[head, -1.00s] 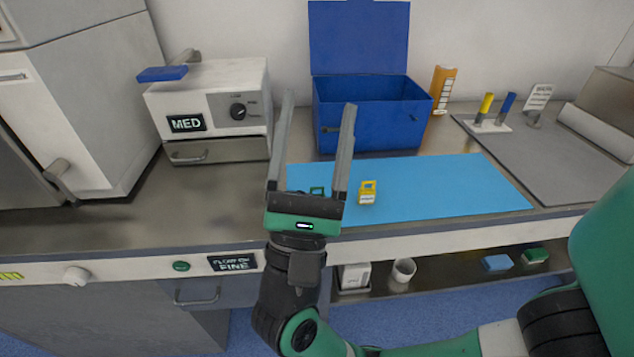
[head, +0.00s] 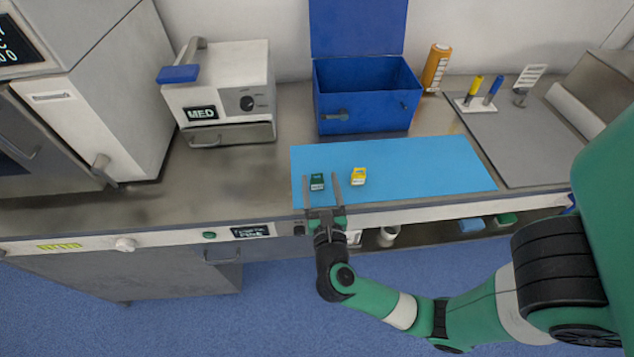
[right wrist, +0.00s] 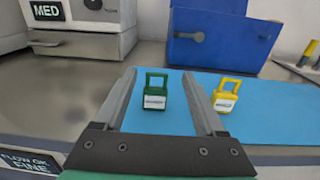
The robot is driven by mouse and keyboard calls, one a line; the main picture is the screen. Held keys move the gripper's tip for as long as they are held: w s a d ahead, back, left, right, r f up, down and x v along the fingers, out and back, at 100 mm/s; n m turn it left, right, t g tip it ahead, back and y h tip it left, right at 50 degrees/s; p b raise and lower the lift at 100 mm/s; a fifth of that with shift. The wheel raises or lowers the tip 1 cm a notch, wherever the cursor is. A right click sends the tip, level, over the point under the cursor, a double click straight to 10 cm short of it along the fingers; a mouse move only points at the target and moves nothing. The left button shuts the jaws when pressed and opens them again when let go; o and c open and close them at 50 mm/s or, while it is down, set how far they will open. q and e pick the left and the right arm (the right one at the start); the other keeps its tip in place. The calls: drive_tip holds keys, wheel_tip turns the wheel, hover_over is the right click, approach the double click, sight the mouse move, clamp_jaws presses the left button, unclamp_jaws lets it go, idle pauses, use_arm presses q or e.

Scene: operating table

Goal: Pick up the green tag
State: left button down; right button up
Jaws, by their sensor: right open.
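The green tag (head: 317,182) stands on the blue mat (head: 420,165), near the mat's left end. It has a loop on top and a white label, and also shows in the right wrist view (right wrist: 154,92). My right gripper (head: 320,181) is open and empty, with its fingers pointing toward the back of the table. In the head view the green tag appears between its fingertips. In the right wrist view the tag stands upright ahead, framed by the two fingers; I cannot tell any contact. My left gripper is not in view.
A yellow tag (head: 358,177) stands just right of the right finger. An open blue box (head: 365,100) is behind the mat. A white MED unit (head: 220,97) stands at the back left. An orange bottle (head: 436,68) and a pen holder (head: 482,104) are at the right.

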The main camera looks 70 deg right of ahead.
drive_tip(key=b+x, duration=0.1)
drive_tip(key=x, duration=0.5)
drive_tip(key=shift+w+d+f, duration=0.1)
drive_tip(key=shift+w, duration=0.15)
drive_tip(key=shift+c, duration=0.3)
clamp_jaws()
